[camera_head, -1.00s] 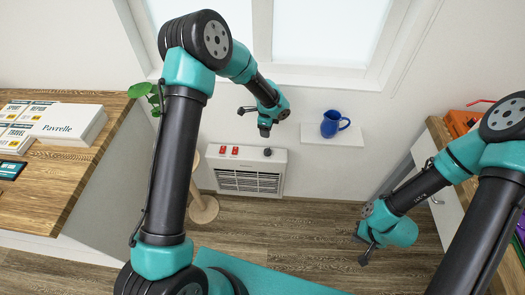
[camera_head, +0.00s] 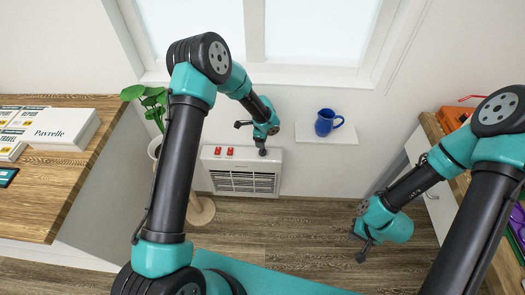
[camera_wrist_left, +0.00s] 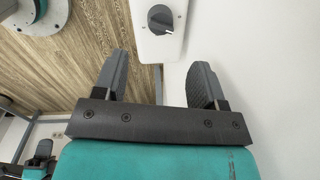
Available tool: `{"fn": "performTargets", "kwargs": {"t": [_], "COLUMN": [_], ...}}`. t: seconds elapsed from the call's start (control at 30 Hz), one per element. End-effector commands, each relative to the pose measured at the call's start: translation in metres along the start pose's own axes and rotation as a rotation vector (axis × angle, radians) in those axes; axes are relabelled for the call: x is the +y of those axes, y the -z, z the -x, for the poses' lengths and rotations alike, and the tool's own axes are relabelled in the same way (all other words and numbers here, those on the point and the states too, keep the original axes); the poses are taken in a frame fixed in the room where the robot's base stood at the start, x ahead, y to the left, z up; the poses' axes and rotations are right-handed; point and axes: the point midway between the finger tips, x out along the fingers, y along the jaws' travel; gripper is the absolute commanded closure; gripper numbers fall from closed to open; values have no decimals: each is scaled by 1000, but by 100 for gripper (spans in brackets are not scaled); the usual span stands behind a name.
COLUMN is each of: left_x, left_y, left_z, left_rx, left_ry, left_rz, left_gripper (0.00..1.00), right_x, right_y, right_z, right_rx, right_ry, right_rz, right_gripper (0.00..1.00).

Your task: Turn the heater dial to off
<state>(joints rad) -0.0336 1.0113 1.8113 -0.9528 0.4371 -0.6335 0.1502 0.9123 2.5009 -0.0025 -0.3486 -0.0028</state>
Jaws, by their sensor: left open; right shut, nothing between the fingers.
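The white heater (camera_head: 243,182) stands on the floor against the wall. Its dark dial (camera_head: 263,152) is at the top right of its panel, just below my left gripper (camera_head: 262,143). The left wrist view shows the dial (camera_wrist_left: 160,18) on the white panel with a small light mark at its lower right edge. The open left fingers (camera_wrist_left: 161,60) point toward it, spread to either side, with a gap before it and nothing between them. I cannot read any dial labels. My right gripper (camera_head: 358,247) is shut and empty, low over the floor at the right.
A blue mug (camera_head: 325,123) stands on a small white shelf (camera_head: 340,138) right of the heater. A potted plant (camera_head: 150,97) is left of it. Counters (camera_head: 65,185) flank both sides.

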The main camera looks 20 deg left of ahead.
Motion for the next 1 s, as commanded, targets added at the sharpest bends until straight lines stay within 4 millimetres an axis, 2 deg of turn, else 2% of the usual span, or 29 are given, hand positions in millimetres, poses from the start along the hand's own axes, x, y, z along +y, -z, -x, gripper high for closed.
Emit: {"fn": "performTargets", "kwargs": {"t": [0.3,0.5,0.7,0.97,1.0], "left_x": [1,0,0,0,0], "left_y": [-1,0,0,0,0], "left_z": [-56,-84,-96,-97,-97], "left_rx": [0,0,1,0,0], "left_ry": [-4,-2,0,0,0], "left_rz": [1,1,2,1,1], "left_gripper": [35,35,35,35,38], "right_x": [0,0,0,0,0], "right_y": [0,0,0,0,0], "right_z": [0,0,0,0,0], "right_rx": [0,0,0,0,0], "right_ry": [0,0,0,0,0], "right_rz": [0,0,0,0,0], "right_gripper": [100,100,100,100,100]}}
